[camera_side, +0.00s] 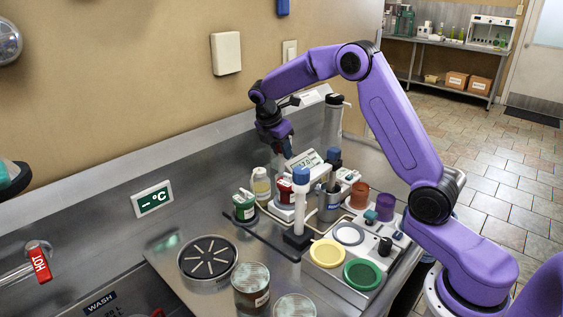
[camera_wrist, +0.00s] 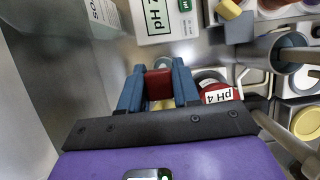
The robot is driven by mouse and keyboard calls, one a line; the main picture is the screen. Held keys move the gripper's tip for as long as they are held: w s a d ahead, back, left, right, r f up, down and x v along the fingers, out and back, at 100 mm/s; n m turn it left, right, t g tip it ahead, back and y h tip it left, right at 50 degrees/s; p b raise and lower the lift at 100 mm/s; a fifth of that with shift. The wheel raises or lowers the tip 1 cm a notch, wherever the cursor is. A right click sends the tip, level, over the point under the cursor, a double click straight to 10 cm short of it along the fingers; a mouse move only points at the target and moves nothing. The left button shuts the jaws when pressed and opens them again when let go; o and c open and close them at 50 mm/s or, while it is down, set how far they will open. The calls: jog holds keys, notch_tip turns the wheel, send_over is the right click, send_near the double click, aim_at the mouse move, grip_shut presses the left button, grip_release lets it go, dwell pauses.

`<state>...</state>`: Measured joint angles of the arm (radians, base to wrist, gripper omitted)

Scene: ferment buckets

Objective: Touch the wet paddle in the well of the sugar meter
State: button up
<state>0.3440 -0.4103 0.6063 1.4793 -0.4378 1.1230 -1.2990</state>
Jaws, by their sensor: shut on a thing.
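My gripper (camera_side: 286,154) points down over the back of the steel counter, above the cluster of small vessels. In the wrist view its blue fingers (camera_wrist: 159,88) are shut on a dark red block (camera_wrist: 159,82), likely the paddle's handle. Something yellowish shows just below the block. I cannot see a paddle tip or whether it is wet. A white meter with a tilted display (camera_side: 306,161) stands right of the gripper in the side view and may be the sugar meter. Its well is not clearly visible.
A green-lidded pot (camera_side: 244,206), a pale yellow bottle (camera_side: 261,185) and a blue-topped white post (camera_side: 301,196) are nearby. A tall grey cylinder (camera_side: 333,123) stands behind.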

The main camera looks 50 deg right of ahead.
jog(key=r, duration=0.3)
jog(key=s+d+r, duration=0.1)
jog(key=shift+r, duration=0.25)
jog(key=s+d+m+g, duration=0.2)
jog(key=s+d+m, duration=0.4)
jog(key=s+d, duration=0.45)
notch_tip(320, 180, down, 6)
jog(key=s+a, duration=0.1)
jog(key=shift+s+a+r, duration=0.2)
jog(key=shift+s+a, duration=0.05)
jog(key=shift+a, duration=0.1)
jog(key=shift+f, duration=0.55)
dwell(0.8)
dwell(0.5)
notch_tip(320, 180, up, 6)
dwell(0.8)
jog(key=shift+y, duration=0.3)
